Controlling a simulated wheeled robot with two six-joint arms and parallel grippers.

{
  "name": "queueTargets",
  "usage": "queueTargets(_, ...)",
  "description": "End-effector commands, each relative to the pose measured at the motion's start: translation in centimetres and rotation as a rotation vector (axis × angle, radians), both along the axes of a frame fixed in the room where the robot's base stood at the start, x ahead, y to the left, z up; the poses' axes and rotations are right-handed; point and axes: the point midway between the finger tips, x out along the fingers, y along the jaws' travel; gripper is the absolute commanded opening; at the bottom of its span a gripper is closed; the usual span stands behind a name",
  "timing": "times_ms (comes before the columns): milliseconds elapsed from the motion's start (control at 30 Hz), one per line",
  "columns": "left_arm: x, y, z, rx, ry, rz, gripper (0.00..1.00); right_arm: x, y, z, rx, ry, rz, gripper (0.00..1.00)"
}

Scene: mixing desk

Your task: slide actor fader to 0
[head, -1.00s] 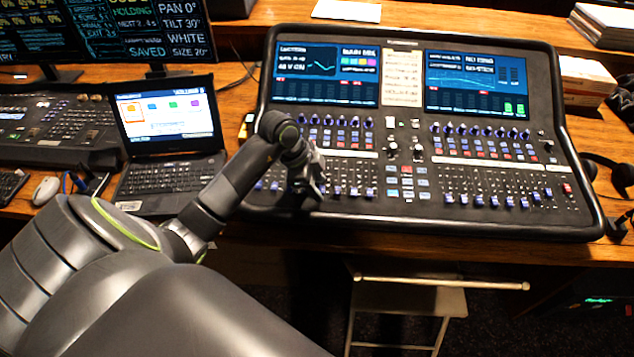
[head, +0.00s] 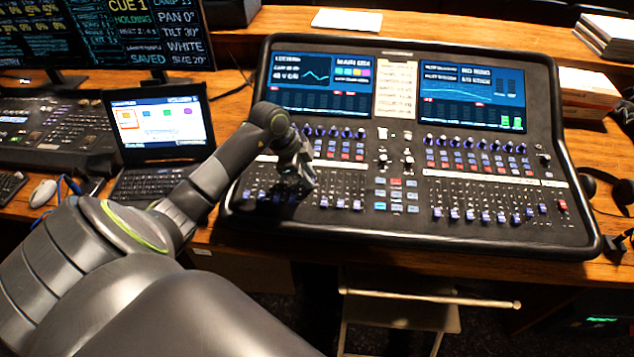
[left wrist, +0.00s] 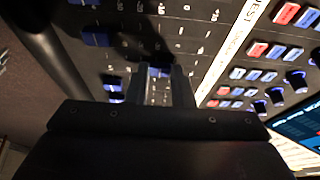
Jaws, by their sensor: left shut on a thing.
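The mixing desk (head: 400,230) lies on the wooden table with its left fader bank under my left gripper (head: 297,192). In the left wrist view my left gripper (left wrist: 162,78) is shut on a blue fader cap (left wrist: 158,72), taken to be the actor fader; its label cannot be read. The two fingers hide most of that cap. Other blue fader caps (left wrist: 97,37) show beside it, at differing positions along their slots. My right gripper is not in view.
A laptop (head: 160,130) stands left of the desk, close to my left arm. A mouse (head: 43,193) and a lighting console (head: 50,130) are further left. Knobs (left wrist: 295,80) and coloured buttons stand near the fader bank. A stool (head: 400,310) is below the table edge.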

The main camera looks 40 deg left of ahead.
Motion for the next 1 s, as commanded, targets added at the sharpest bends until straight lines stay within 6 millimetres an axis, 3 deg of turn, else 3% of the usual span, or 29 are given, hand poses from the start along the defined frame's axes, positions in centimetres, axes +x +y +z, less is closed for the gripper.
queueTargets(133, 1.4, 0.1, 0.0, -0.016, -0.005, -0.003, 0.00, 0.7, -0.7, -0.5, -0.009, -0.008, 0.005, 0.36)
queueTargets(500, 1.7, 0.4, 0.1, -0.014, -0.004, -0.004, 0.00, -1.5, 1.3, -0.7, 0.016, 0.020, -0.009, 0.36)
queueTargets(533, 1.7, 0.4, 0.1, -0.014, -0.004, -0.004, 0.22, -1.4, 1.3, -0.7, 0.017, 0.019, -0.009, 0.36)
queueTargets(700, 1.7, 0.4, 0.1, -0.014, -0.004, -0.004, 0.44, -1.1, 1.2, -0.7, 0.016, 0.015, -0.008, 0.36)
queueTargets(1000, 1.7, 0.5, 0.3, -0.012, -0.004, -0.003, 0.44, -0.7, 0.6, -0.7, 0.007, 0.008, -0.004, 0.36)
